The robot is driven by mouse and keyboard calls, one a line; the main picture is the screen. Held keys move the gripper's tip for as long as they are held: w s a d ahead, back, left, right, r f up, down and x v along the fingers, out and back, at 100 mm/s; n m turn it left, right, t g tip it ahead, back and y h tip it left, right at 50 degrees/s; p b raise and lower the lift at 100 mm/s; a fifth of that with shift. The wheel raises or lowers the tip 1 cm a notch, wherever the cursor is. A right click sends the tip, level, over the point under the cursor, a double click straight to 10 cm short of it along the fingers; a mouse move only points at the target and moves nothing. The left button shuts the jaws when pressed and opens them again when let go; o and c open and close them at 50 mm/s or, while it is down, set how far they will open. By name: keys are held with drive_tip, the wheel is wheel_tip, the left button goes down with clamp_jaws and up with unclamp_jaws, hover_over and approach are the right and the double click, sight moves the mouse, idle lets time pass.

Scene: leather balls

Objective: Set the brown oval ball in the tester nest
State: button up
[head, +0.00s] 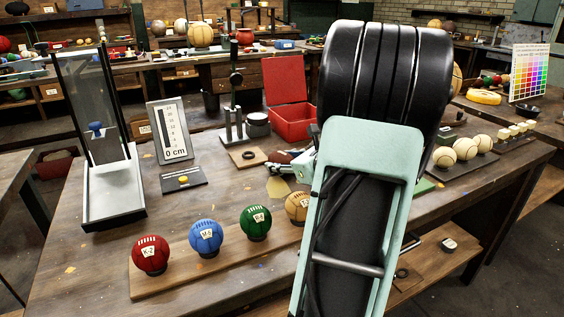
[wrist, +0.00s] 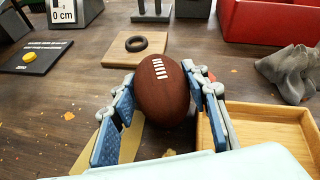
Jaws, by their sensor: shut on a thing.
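The brown oval ball (wrist: 162,92), with white laces, stands roughly upright between the blue-padded fingers of my gripper (wrist: 160,80), which is shut on it. In the head view my arm hides most of the gripper, and only a small part of the ball (head: 277,157) shows. A black ring (wrist: 146,43) lies on a square wooden plate (wrist: 115,52), just beyond the ball in the wrist view; it looks like the tester nest and is empty. The plate also shows in the head view (head: 236,163), left of the gripper, before a metal stand (head: 237,95).
A wooden tray (wrist: 211,145) is close to the right finger, with grey cloth (wrist: 290,70) beyond it. An open red box (head: 290,121) stands behind. A row with a red ball (head: 150,254), blue ball (head: 206,237) and green ball (head: 255,222) lines the front.

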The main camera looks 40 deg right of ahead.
sight(282, 153)
drive_tip(key=shift+r+p, duration=0.5)
drive_tip(key=shift+r, duration=0.3)
wheel_tip(282, 153, up, 2)
drive_tip(key=shift+r+p, duration=0.2)
drive_tip(key=shift+p, duration=0.7)
drive_tip(key=s+a+r+p, duration=0.6)
drive_tip(key=s+r, duration=0.3)
drive_tip(key=s, duration=0.2)
drive_tip(key=shift+s+a+p, duration=0.35)
drive_tip(key=shift+a+p, duration=0.05)
drive_tip(key=shift+a, duration=0.45)
